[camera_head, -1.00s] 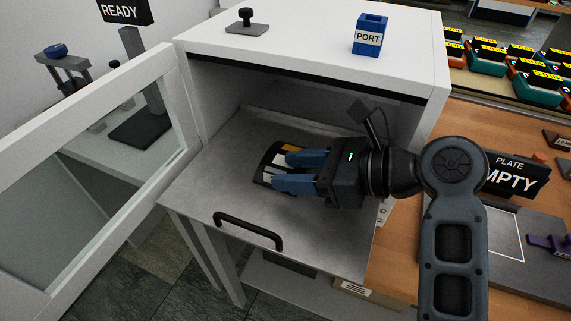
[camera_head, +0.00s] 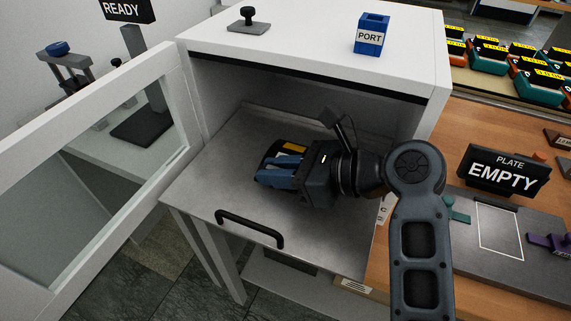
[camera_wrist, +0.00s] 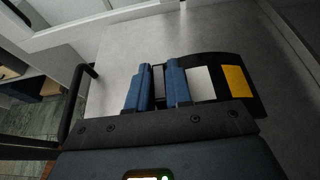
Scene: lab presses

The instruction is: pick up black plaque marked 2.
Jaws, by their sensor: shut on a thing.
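The black plaque (camera_head: 274,150), with a yellow stripe and a pale label, lies on the grey metal shelf of the white cabinet. It also shows in the wrist view (camera_wrist: 252,99), stretching out to the right of my fingers. No number can be read on it; the fingers cover part of it. My gripper (camera_head: 270,170) reaches in from the right over the plaque. In the wrist view my gripper (camera_wrist: 158,72) has its two blue fingers close together on a narrow dark part between them. I cannot tell whether the plaque has left the shelf.
The white cabinet (camera_head: 330,50) has a roof above and behind my gripper. Its glazed door (camera_head: 95,165) stands open at the left. A black handle (camera_head: 250,232) rises at the shelf's front. A blue PORT block (camera_head: 371,35) stands on top. The EMPTY sign (camera_head: 503,172) stands right.

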